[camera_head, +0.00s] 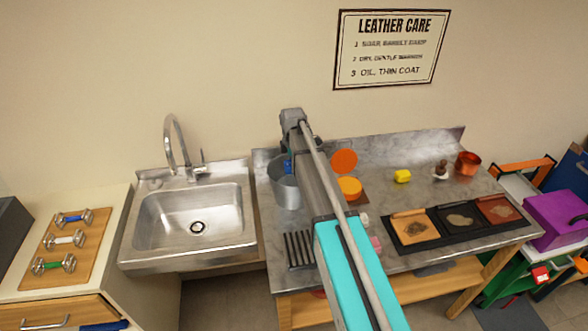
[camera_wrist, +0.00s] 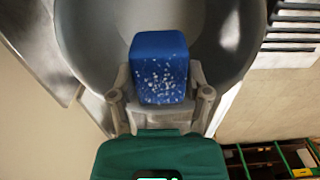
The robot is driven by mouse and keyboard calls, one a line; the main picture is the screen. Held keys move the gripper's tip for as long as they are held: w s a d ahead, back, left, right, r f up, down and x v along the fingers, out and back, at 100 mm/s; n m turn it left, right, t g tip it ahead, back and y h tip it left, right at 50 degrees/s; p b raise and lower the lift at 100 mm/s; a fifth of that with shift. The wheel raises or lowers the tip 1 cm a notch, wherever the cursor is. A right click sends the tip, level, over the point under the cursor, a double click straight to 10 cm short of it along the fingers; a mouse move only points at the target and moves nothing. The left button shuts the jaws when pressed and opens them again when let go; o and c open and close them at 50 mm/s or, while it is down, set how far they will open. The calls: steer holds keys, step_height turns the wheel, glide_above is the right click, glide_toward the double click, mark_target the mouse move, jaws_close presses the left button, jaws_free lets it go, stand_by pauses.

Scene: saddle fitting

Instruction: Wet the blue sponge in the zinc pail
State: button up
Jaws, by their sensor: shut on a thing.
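The blue sponge (camera_wrist: 160,68) is held between the fingers of my gripper (camera_wrist: 160,95) in the wrist view, with pale specks on its face. In the head view a small part of the sponge (camera_head: 288,166) shows at the mouth of the grey zinc pail (camera_head: 286,192), beside my arm. The pail's round inside (camera_wrist: 95,35) shows behind the sponge in the wrist view. My arm hides the pail's right side. I cannot tell the water level or whether the sponge touches water.
A steel sink (camera_head: 192,222) with a tall tap stands left of the metal bench (camera_head: 440,145). A slotted rack (camera_head: 299,250) lies in front of the pail.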

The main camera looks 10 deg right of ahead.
steer(key=shift+r+p, duration=2.35)
steer(key=shift+r, duration=0.15)
stand_by(0.8)
steer(key=shift+r+p, duration=2)
steer(key=shift+r, duration=0.05)
steer(key=shift+f, duration=0.1)
step_height(320, 180, down, 9)
steer(key=b, duration=0.9)
